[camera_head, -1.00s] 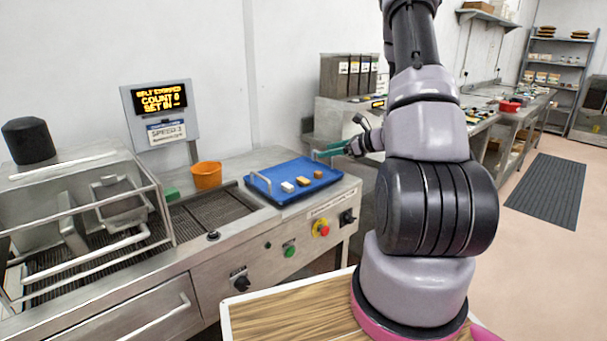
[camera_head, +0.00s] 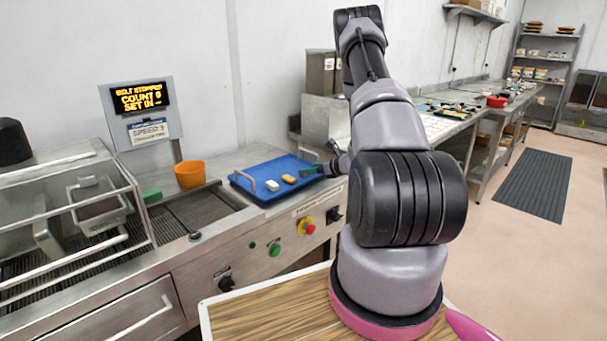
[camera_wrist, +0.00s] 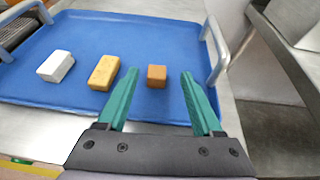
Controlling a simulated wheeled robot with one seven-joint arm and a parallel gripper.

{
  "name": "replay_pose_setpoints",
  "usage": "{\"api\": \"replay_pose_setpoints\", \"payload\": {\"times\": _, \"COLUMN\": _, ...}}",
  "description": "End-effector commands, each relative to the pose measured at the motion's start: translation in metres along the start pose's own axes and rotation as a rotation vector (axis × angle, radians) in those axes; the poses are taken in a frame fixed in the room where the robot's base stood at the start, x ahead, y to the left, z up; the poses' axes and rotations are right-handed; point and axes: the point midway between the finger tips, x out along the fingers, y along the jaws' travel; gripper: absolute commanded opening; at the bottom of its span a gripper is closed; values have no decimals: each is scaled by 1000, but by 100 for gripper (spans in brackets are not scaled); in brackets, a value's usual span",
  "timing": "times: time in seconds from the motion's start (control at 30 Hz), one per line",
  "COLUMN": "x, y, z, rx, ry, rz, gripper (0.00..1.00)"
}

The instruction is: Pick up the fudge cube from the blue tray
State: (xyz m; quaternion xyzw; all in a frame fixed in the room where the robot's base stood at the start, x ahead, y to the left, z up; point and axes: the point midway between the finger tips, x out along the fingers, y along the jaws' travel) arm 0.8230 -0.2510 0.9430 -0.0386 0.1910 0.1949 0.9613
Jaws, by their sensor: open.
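The blue tray (camera_head: 258,187) with metal handles lies on the steel counter. In the wrist view its blue floor (camera_wrist: 130,40) holds a white block (camera_wrist: 55,66), a longer yellow-tan bar (camera_wrist: 103,73) and a small brown fudge cube (camera_wrist: 156,76) in a row. My gripper (camera_wrist: 156,80) is open and empty above the tray. In the head view my gripper (camera_head: 310,170) is at the tray's right end, and the fudge cube cannot be made out there.
An orange cup (camera_head: 189,174) and a green block (camera_head: 152,196) stand left of the tray. A dark belt grating (camera_head: 205,210) runs beside it. The tray's right handle (camera_wrist: 216,50) rises close to my right finger. A red button (camera_head: 310,229) is on the counter front.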

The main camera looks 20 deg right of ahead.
Motion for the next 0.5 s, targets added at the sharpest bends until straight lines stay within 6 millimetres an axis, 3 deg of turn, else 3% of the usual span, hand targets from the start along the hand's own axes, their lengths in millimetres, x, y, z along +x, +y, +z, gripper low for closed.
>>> {"api": "replay_pose_setpoints", "payload": {"times": 0.2, "x": 33, "y": 4, "z": -1, "rx": -2, "ry": 0, "rz": 2, "gripper": 68}}
{"api": "replay_pose_setpoints", "payload": {"times": 0.47, "x": 37, "y": 4, "z": 0, "rx": -1, "ry": 0, "rz": 1, "gripper": 68}}
{"api": "replay_pose_setpoints", "payload": {"times": 0.5, "x": 37, "y": 4, "z": 0, "rx": -1, "ry": 0, "rz": 1, "gripper": 52}}
